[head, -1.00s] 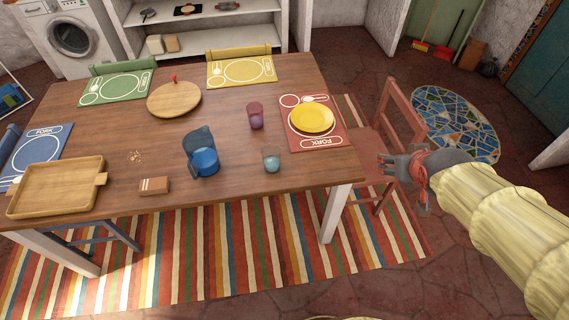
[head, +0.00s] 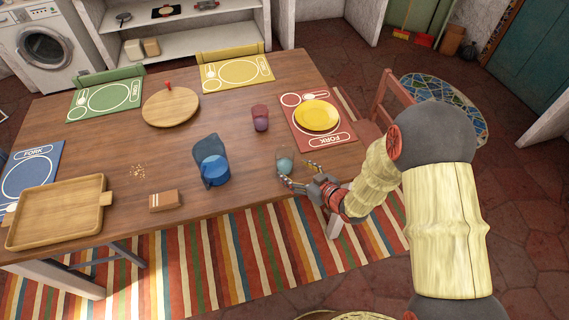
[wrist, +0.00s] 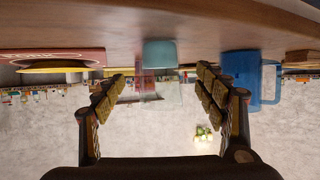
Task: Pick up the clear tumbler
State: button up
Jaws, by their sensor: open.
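The clear tumbler (head: 285,164), with teal in its lower part, stands upright on the table near its front right edge. My gripper (head: 297,173) is open at table-top height, its fingers pointing at the tumbler from the right. In the wrist view, which is upside down, the tumbler (wrist: 160,53) shows centred between the spread fingers of my gripper (wrist: 162,77). I cannot tell whether a finger touches it. Its clear upper part is faint there.
A blue pitcher (head: 212,163) stands left of the tumbler. A purple-red cup (head: 260,119) stands behind it. A yellow plate (head: 317,116) lies on the red placemat (head: 331,137) at the back right. A chair (head: 389,94) stands at the table's right side.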

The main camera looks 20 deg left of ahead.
jog(key=b+x, duration=0.1)
jog(key=x, duration=0.2)
jog(key=b+x, duration=0.1)
jog(key=x, duration=0.2)
jog(key=shift+w+a+r, duration=0.1)
jog(key=shift+w+a, duration=0.1)
jog(key=shift+a, duration=0.15)
jog(key=shift+c, duration=0.7)
jog(key=shift+r, duration=0.1)
jog(key=c, duration=1.4)
